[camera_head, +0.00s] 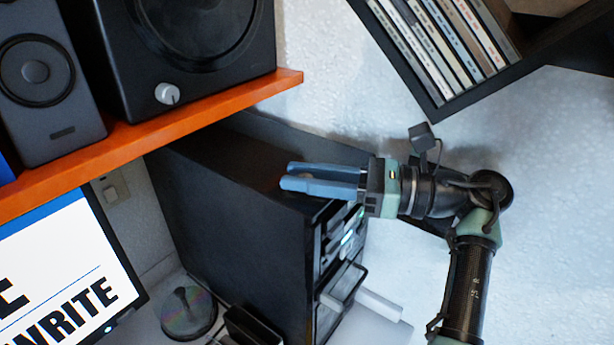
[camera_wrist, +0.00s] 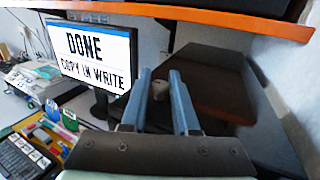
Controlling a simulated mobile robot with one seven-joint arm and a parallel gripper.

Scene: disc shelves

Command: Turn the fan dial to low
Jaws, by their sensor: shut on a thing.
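My gripper (camera_head: 287,175) is over the top of the black computer tower (camera_head: 225,165), near its front edge. Its two blue fingers point left in the head view, with a narrow gap between them. In the wrist view, a small grey round knob, the fan dial (camera_wrist: 160,90), shows between the fingers (camera_wrist: 160,76), and they are shut on it. In the head view the fingers hide most of the dial. Its pointer and any low mark cannot be made out.
An orange shelf (camera_head: 150,137) above the tower bears a black speaker (camera_head: 110,60) with a silver knob (camera_head: 167,94). A monitor (camera_head: 60,275) stands left of the tower, with a disc spindle (camera_head: 187,310) below. A CD shelf (camera_head: 440,112) hangs at upper right.

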